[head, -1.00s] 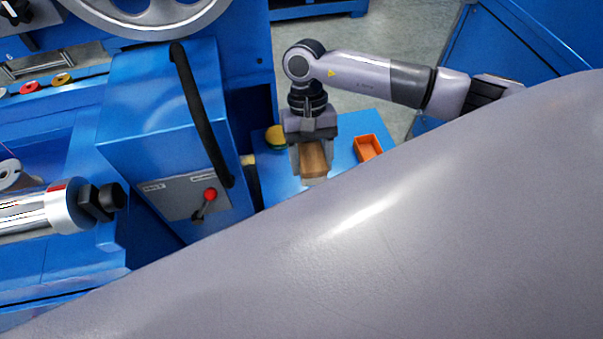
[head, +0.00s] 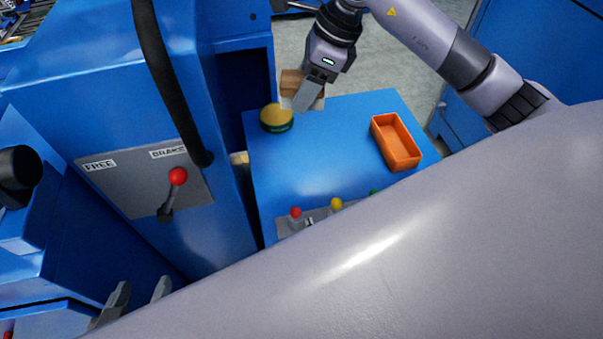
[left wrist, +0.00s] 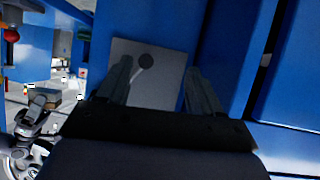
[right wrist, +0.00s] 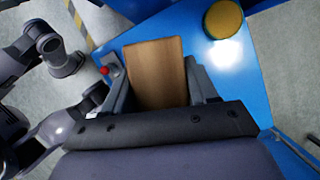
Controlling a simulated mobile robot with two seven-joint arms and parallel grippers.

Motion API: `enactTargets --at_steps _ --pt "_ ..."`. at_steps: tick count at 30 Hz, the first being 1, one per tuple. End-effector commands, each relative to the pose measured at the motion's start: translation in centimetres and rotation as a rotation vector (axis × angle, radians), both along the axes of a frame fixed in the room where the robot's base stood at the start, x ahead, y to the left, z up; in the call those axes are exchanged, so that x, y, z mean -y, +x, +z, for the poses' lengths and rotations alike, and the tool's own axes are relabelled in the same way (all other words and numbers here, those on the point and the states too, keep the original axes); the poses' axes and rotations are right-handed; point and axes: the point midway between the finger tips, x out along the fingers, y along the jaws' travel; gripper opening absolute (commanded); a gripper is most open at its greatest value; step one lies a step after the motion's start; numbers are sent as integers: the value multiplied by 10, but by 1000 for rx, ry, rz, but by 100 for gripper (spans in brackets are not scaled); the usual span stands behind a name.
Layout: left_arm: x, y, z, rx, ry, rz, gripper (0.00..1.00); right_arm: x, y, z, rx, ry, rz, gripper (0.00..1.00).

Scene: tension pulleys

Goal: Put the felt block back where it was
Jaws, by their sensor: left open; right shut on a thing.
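The felt block looks like a brown wooden block (head: 291,82) with a pale lower part in the head view. My right gripper (head: 303,98) is shut on it and holds it by the far left part of the blue table, near a round yellow-topped green tin (head: 277,118). In the right wrist view the block's brown face (right wrist: 156,72) fills the space between the fingers of my right gripper (right wrist: 160,95). My left gripper (head: 140,292) is open and empty at the lower left of the head view. Its fingers also show apart in the left wrist view (left wrist: 158,85).
An orange tray (head: 397,143) stands on the right of the blue table (head: 325,150). A panel with red and yellow knobs (head: 310,217) is at the near edge. A brake lever with a red ball (head: 177,177) is on the blue machine at left. The table's middle is clear.

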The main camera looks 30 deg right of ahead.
Motion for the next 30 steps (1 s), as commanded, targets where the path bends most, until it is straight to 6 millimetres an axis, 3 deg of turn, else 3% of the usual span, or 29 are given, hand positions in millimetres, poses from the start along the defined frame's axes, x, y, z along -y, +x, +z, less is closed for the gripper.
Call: enactTargets --at_steps 8,21,25,30 --pt "5 2 -9 7 -19 -9 65 3 2 -16 -4 1 -103 29" --pt "29 11 -18 2 -173 -43 65 3 1 -130 -6 2 -104 29" --pt "34 12 -18 -1 -207 -53 65 3 2 -151 -4 1 -102 29" --pt "37 13 -18 -2 -226 -59 65 3 2 -161 -2 2 -103 29"
